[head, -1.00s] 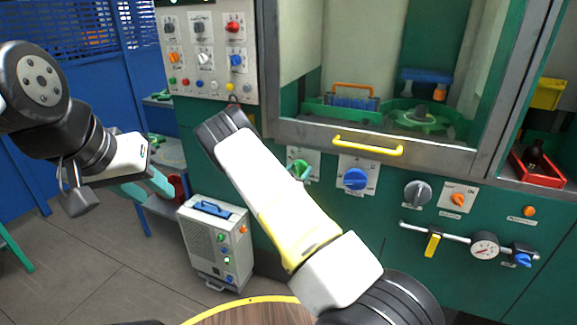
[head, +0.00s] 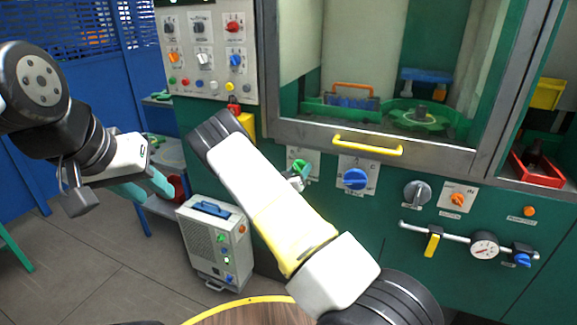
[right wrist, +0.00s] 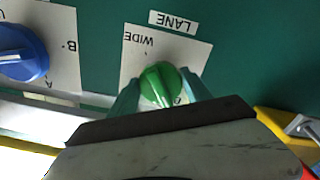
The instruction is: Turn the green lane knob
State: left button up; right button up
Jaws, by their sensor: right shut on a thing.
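The green lane knob (head: 301,168) sits on a white plate on the green machine front, left of the blue knob. It also shows in the right wrist view (right wrist: 160,84), on a plate reading WIDE under a LANE label, upside down there. My right gripper (right wrist: 161,98) is shut on the knob, with a teal finger on each side. In the head view my right forearm hides most of this gripper. My left gripper (head: 146,187) hangs at the left, away from the machine, its two teal fingers apart and empty.
A blue knob (head: 355,179) is right of the lane knob, with a yellow handle (head: 367,146) above. A grey unit (head: 216,243) stands on the floor below left.

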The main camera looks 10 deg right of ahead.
jog(key=shift+n, duration=0.6)
jog(key=o, duration=1.4)
jog(key=shift+c, duration=0.2)
jog(key=v, duration=0.7)
jog(key=shift+s+a, duration=0.25)
jog(key=shift+s, duration=0.1)
